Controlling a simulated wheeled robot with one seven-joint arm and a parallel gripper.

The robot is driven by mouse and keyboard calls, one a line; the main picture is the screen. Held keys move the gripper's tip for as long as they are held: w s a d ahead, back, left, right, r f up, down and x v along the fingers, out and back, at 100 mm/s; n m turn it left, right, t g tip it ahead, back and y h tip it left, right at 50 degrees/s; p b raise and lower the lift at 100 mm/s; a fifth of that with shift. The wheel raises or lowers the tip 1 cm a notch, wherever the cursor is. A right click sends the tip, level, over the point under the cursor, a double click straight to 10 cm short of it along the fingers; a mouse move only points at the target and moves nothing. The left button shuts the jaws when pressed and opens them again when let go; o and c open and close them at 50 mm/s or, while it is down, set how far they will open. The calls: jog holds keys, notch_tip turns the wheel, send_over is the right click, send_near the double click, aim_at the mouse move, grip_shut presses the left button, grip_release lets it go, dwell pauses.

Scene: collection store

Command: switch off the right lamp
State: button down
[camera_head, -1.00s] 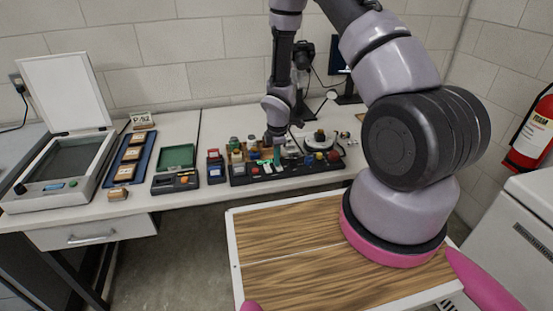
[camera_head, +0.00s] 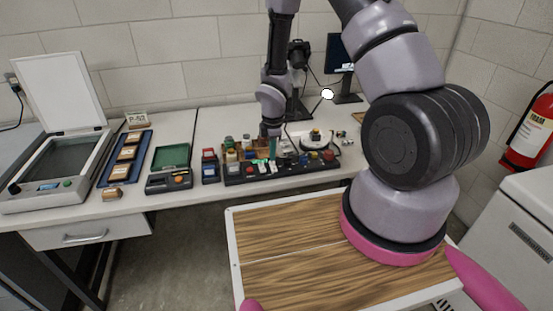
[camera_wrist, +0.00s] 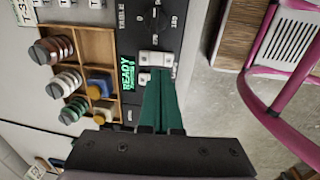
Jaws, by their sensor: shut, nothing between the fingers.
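A lamp with a bright white head (camera_head: 327,94) stands at the back of the table, right of my arm; no second lamp can be made out. A black control panel (camera_head: 315,167) lies along the table's front, with white switches (camera_head: 268,168), a dial and coloured buttons. In the wrist view, white switches (camera_wrist: 156,58) sit beside a green READY display (camera_wrist: 128,75). My gripper (camera_head: 272,153) is shut and empty, pointing down over the panel. In the wrist view its green fingertips (camera_wrist: 160,76) are at the switches' edge; whether they touch cannot be told.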

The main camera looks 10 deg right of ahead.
aim_at(271, 163)
notch_tip(271, 163, up, 10)
jog(key=s, duration=0.1)
jog(key=shift+s+r, duration=0.15)
jog(key=shift+s, duration=0.05)
jog(key=shift+w+r, duration=0.1)
jog(key=shift+w, duration=0.65)
jog(key=f, duration=0.4)
jog(key=w+f, duration=0.1)
jog(key=f, duration=0.4)
jog(key=w+f, duration=0.1)
jog(key=f, duration=0.4)
